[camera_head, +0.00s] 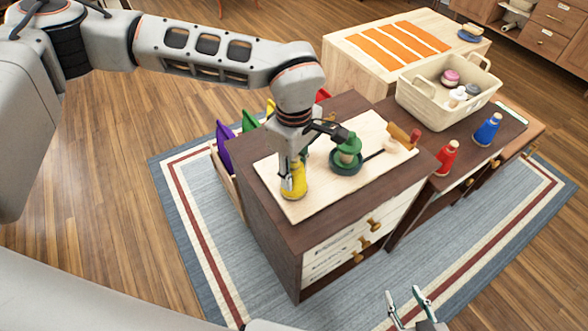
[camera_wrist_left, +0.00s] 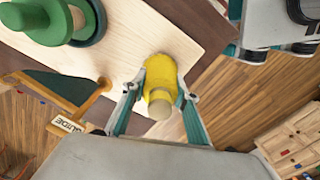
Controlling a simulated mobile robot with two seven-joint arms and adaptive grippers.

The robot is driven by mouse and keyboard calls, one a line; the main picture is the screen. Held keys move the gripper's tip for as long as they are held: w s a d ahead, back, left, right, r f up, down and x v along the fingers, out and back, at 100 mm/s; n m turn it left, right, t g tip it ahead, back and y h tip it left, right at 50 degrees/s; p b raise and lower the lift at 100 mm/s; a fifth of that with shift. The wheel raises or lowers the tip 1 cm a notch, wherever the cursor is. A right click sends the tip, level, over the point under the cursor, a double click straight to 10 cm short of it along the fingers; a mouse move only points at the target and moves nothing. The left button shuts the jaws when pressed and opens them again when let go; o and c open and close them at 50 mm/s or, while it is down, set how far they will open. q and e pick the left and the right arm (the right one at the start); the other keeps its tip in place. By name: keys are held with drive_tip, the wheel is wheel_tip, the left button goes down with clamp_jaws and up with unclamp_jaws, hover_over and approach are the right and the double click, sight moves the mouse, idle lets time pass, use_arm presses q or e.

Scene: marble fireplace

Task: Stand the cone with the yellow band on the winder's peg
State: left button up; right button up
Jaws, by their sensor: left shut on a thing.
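The yellow cone (camera_head: 294,187) is upright, with a pale wooden tip, at the near left part of the pale board (camera_head: 297,210). My left gripper (camera_head: 290,170) is shut on it from above. The left wrist view shows the yellow cone (camera_wrist_left: 161,72) between both fingers (camera_wrist_left: 160,88). I cannot tell whether its base touches the board. The winder's dark green round base (camera_head: 346,167) carries a green piece (camera_head: 347,152) with a pale top, right of the cone. No bare peg is clearly visible. My right gripper (camera_head: 409,303) is open and empty at the bottom edge.
A wooden block with an orange-red roller (camera_head: 403,134) sits at the board's far right. Red (camera_head: 446,157) and blue (camera_head: 488,129) cones stand on the lower cabinet beside a cream basket (camera_head: 437,108). Coloured panels (camera_head: 225,133) stand left of the dresser. The board's near right is clear.

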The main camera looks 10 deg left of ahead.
use_arm(q)
drive_tip(key=o, duration=1.2)
drive_tip(key=shift+o, duration=0.2)
drive_tip(key=shift+r, duration=0.1)
wheel_tip(320, 180, up, 12)
drive_tip(key=shift+f, duration=0.1)
